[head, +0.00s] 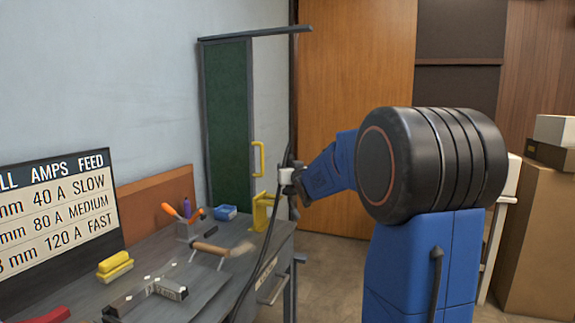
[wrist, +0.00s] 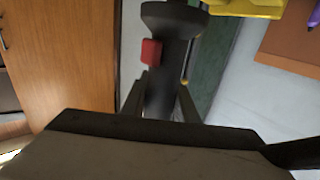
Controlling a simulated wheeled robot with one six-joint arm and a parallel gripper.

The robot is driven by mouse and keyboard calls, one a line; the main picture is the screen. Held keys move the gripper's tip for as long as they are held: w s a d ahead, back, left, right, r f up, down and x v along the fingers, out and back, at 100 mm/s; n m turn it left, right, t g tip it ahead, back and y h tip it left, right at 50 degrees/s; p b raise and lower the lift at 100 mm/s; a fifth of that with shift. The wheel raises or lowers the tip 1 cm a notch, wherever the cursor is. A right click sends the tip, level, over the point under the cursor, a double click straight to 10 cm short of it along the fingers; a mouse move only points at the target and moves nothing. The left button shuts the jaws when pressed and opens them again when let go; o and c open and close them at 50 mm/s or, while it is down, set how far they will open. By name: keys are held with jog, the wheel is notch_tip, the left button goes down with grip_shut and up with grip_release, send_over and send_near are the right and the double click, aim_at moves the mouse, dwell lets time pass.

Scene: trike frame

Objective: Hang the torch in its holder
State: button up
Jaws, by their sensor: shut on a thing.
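My gripper (head: 287,180) is shut on the black torch, which has a red trigger, in the wrist view (wrist: 160,60). In the head view, only a thin dark part of the torch shows at my gripper, and a dark cable hangs from there past the bench front. The yellow holder (head: 262,212) stands at the bench's far right corner, just below and left of my gripper. A yellow piece that looks like the holder (wrist: 245,8) shows at the top of the wrist view, apart from my fingers. The torch's far end is cut off at the top of the wrist view.
The grey bench (head: 215,270) carries a tool caddy (head: 188,228), a blue box (head: 226,212), a wooden-handled brush (head: 222,249), a yellow block (head: 115,267) and metal pieces (head: 148,290). A green panel with a yellow handle (head: 259,158) stands behind. Cardboard boxes (head: 538,240) are at right.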

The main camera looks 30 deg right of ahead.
jog(key=w+a+f, duration=0.2)
jog(key=w+a, duration=0.3)
jog(key=w, duration=0.1)
jog(key=shift+w, duration=0.15)
dwell(0.7)
jog(key=shift+f, duration=0.45)
dwell(0.8)
jog(key=o, duration=1.2)
jog(key=shift+c, duration=0.2)
jog(key=shift+f, duration=0.1)
